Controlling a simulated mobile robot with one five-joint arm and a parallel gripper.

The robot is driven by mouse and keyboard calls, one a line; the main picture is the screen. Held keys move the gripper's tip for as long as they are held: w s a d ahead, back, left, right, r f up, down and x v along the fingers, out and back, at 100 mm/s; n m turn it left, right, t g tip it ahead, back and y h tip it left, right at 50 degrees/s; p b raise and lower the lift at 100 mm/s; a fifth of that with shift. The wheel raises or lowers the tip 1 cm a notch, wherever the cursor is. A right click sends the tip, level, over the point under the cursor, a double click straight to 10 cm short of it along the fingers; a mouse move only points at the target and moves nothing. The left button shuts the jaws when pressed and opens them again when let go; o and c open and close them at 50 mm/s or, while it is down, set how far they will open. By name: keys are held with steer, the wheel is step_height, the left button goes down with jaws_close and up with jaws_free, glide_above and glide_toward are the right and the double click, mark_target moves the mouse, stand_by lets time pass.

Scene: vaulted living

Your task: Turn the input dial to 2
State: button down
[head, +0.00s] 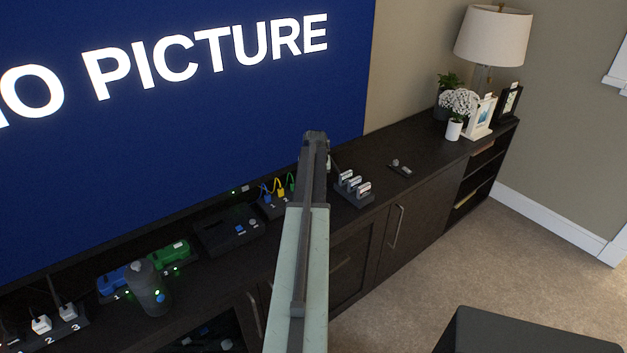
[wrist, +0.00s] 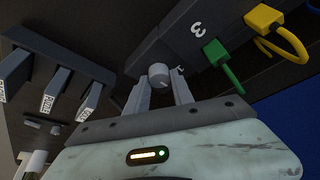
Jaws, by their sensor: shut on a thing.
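In the wrist view, the input dial (wrist: 158,74) is a small light-grey round knob on a dark box. My gripper (wrist: 160,84) has one finger on each side of the knob and is shut on it. A small pale mark shows beside the knob, but I cannot read which number the dial points to. In the head view, my arm covers the dial and my fingers. The large screen (head: 190,110) behind the cabinet is blue, and the visible white text reads "O PICTURE".
A green plug (wrist: 223,60) and a yellow plug (wrist: 263,18) sit beside the dial, near a numeral 3. A rack of labelled cards (head: 354,189) stands to the right on the dark cabinet (head: 430,150). A dark bottle (head: 148,289) stands at the left.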

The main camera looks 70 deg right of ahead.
stand_by(0.3)
steer(key=c, duration=1.1)
jaws_free()
steer(key=p+v, duration=0.7)
steer(key=shift+a+r, duration=0.15)
steer(key=shift+r, duration=0.2)
steer(key=shift+s, duration=0.1)
